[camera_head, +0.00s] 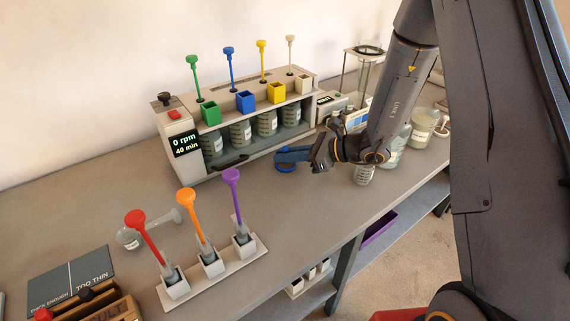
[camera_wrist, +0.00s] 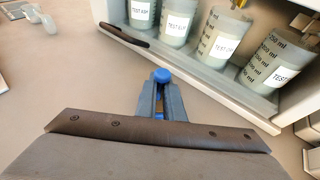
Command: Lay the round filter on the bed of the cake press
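My gripper (camera_head: 290,154) is low over the bench in front of the mixer unit. Its two fingers reach toward a small blue round piece (camera_head: 286,167). In the wrist view a blue rounded knob (camera_wrist: 161,75) shows right at the fingertips. I cannot tell whether the fingers grip it or only stand around it. A round filter cannot be made out in either view. A clear cylinder in a metal frame (camera_head: 367,62) stands at the back right, partly behind my arm; I cannot tell whether it is the cake press.
The mixer unit (camera_head: 181,165) with several labelled beakers stands close behind my gripper. A rack (camera_head: 253,248) with red, orange and purple paddles is front left. Jars (camera_head: 424,125) stand right of my arm. Bare bench lies between rack and mixer.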

